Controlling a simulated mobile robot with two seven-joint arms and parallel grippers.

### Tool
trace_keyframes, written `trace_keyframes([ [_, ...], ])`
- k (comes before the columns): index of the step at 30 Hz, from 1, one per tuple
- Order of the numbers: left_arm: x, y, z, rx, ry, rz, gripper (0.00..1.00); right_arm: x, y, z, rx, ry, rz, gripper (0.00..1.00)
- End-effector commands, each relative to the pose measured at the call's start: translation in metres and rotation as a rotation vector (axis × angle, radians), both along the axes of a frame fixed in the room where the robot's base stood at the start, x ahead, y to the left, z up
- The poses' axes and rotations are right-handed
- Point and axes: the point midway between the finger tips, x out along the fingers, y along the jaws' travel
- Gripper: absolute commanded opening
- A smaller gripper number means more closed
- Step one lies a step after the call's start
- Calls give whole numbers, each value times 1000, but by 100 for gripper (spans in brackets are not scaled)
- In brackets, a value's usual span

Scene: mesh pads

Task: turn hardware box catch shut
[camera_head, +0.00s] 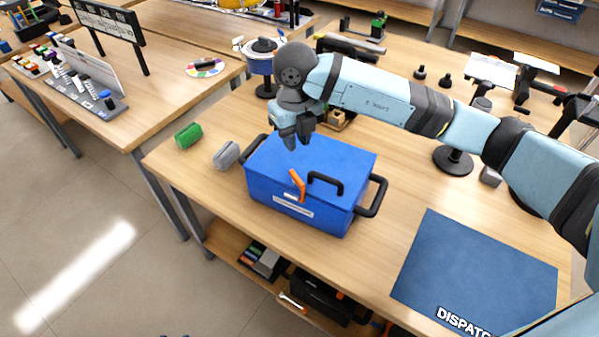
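The blue hardware box (270,185) stands on the wooden table, lid down, with black handles at its ends and one on the lid. Its orange catch (297,184) is at the front top edge, tilted, its upper end leaning left. A pale label (292,206) is on the front face below it. My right gripper (296,138) hangs over the back part of the lid, behind the catch and apart from it. Its fingers point down, and a gap between them is hard to judge. It holds nothing that I can see. My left gripper is not in view.
A blue mat (470,265) marked "DISPATC" lies at the right front. A blue pot (261,62) stands behind. Table between box and mat is clear.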

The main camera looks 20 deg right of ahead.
Motion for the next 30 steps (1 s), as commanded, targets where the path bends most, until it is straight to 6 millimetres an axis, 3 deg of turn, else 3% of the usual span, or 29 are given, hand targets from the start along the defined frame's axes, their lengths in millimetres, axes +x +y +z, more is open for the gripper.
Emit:
trace_keyframes([
  [9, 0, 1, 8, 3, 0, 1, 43, -1, 0, -68, 0, 5, 1, 24],
  [15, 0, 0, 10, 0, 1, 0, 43, 0, 0, -100, 1, 3, 1, 24],
  [21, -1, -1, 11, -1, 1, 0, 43, 0, 0, -116, 2, 1, 2, 24],
  [30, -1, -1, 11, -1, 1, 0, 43, 0, 0, -118, 2, 0, 2, 24],
])
